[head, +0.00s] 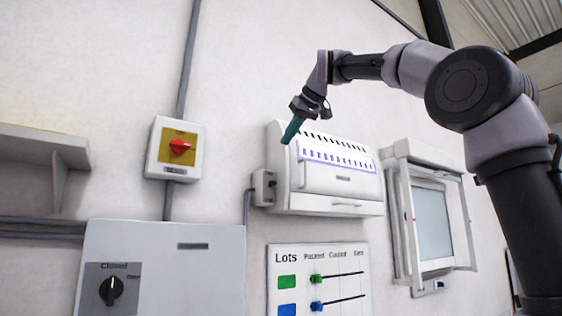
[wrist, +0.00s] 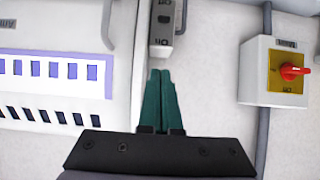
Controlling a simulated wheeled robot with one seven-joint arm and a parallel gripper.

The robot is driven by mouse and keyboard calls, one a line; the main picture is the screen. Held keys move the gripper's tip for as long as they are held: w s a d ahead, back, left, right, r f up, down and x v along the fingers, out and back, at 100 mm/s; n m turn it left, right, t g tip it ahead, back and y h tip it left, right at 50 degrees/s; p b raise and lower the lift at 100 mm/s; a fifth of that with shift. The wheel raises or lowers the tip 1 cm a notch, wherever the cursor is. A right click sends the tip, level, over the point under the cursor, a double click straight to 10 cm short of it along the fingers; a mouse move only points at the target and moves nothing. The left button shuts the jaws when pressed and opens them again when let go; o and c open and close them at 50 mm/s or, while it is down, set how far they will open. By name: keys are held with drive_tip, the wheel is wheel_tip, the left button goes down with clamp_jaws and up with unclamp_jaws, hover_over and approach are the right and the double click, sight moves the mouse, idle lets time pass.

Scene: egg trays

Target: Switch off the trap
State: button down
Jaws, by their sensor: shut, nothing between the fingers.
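The trap (head: 345,185) is a white wall box with a row of violet-lit slots; part of it shows at the left of the wrist view (wrist: 122,60). A small grey switch box (head: 263,187) sits at its left side. In the wrist view this switch box (wrist: 162,45) shows a dark switch and an "On" label. My gripper (head: 288,138), with green fingers, is shut and empty, at the trap's upper left corner in the head view. In the wrist view its fingertips (wrist: 160,72) point at the switch box's near end; I cannot tell whether they touch.
A red rotary switch (head: 180,147) on a yellow plate is left of the trap. Below it is a grey cabinet (head: 205,275) with a black knob (head: 112,291). A Lots board (head: 290,255) hangs below the trap. A white-framed panel (head: 432,225) is right, a shelf (head: 40,140) left.

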hover_over(274, 182)
drive_tip(key=f, duration=0.5)
drive_tip(key=shift+w+a+f, duration=0.15)
drive_tip(key=shift+w+f, duration=0.15)
drive_tip(key=shift+f, duration=0.1)
drive_tip(key=f, duration=0.1)
drive_tip(key=s+f, duration=0.1)
drive_tip(key=shift+s+d+f, duration=0.1)
drive_tip(key=shift+d+f, duration=0.2)
drive_tip(key=shift+d, duration=0.05)
drive_tip(key=shift+s+d+f, duration=0.1)
drive_tip(key=shift+s+f, duration=0.05)
drive_tip(key=shift+f, duration=0.25)
drive_tip(key=shift+s+d+f+t+y, duration=0.2)
drive_tip(key=shift+f+t+y, duration=0.15)
drive_tip(key=shift+t, duration=0.25)
drive_tip(key=shift+s+d+f+t+y, duration=0.1)
drive_tip(key=shift+s+f+t+y, duration=0.15)
drive_tip(key=shift+t+y, duration=0.3)
drive_tip(key=shift+s+d+f, duration=0.15)
drive_tip(key=shift+f, duration=0.3)
drive_tip(key=shift+r, duration=0.15)
